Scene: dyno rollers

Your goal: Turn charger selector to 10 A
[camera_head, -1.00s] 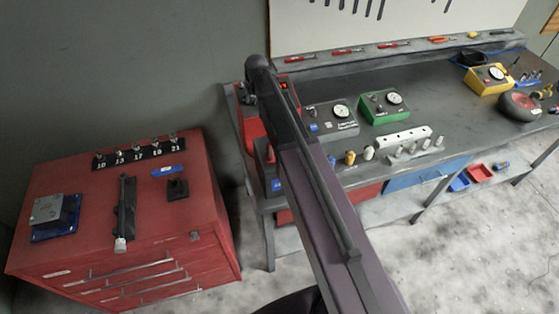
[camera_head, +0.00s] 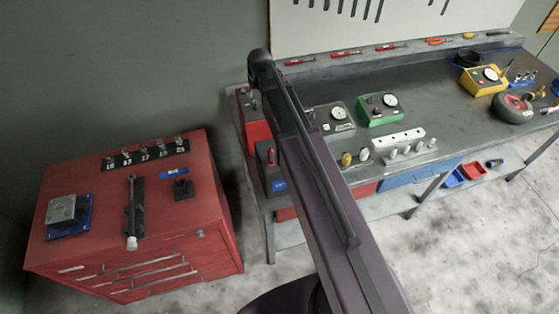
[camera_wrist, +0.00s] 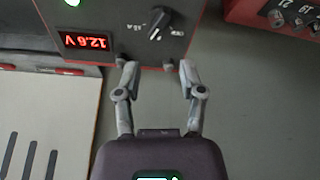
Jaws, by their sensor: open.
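The charger (camera_wrist: 110,48) is a dark-faced box with a red edge at the top of the wrist view, seen upside down. Its red display (camera_wrist: 85,41) reads 12.6 V. The black selector knob (camera_wrist: 160,19) sits right of the display, with small white marks around it; I cannot tell its setting. My gripper (camera_wrist: 157,67) is open and empty, its two fingers pointing at the charger's lower edge in that view, short of the knob and apart from it. In the head view my arm hides the gripper and most of the charger.
A red cabinet (camera_head: 214,225) with a socket rack (camera_head: 145,153) stands left of the bench (camera_head: 450,125). A grey meter box (camera_head: 333,118) and a green meter box (camera_head: 379,109) stand on the bench, right of my arm. Grey floor shows between cabinet and bench.

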